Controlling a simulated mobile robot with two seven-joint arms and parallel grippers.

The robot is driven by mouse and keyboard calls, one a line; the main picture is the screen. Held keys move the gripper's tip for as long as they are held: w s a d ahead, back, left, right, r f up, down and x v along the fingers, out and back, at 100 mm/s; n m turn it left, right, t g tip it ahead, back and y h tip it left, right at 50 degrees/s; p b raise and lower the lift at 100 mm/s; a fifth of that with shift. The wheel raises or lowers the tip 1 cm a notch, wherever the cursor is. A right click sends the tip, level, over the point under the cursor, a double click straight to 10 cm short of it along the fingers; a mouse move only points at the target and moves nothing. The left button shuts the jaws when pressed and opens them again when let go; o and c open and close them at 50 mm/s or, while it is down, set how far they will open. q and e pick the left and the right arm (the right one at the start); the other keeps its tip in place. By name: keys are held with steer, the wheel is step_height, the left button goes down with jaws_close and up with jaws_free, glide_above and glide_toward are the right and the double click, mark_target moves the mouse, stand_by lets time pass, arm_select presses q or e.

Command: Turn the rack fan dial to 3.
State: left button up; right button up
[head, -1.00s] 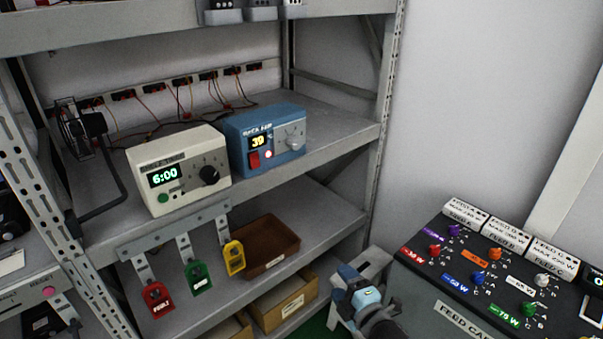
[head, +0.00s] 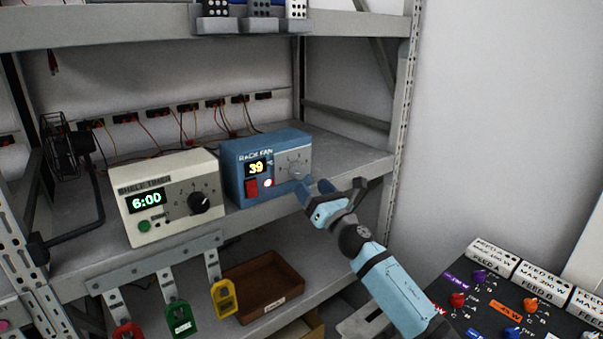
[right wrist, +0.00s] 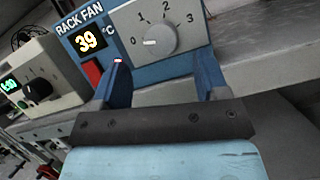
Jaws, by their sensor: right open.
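The rack fan unit is a blue box (head: 232,170) on the middle shelf, with a yellow 39 display and a red switch (head: 251,187). Its grey dial (head: 297,171) is on the right of the front panel. In the right wrist view the dial (right wrist: 162,40) has a scale from 0 to 3, and its white mark points to 0. My right gripper (head: 314,187) is open and empty, just in front of and below the dial. In the right wrist view its blue fingers (right wrist: 163,75) frame the lower panel, one on each side, apart from the dial. My left gripper is out of view.
A cream shelf timer (head: 165,220) showing 6:00 with a black knob stands left of the fan unit. Coloured tags (head: 178,318) hang below the shelf edge (head: 330,187). A brown tray (head: 285,272) sits lower. A feed panel (head: 455,275) stands at the right.

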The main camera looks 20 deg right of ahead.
mark_target(301, 173)
steer(key=x, duration=0.4)
steer(key=shift+w+r, duration=0.15)
steer(key=shift+w, duration=0.1)
steer(key=shift+w+a+r, duration=0.15)
steer(key=shift+w+a, duration=0.05)
steer(key=shift+w, duration=0.35)
steer(key=c, duration=0.9)
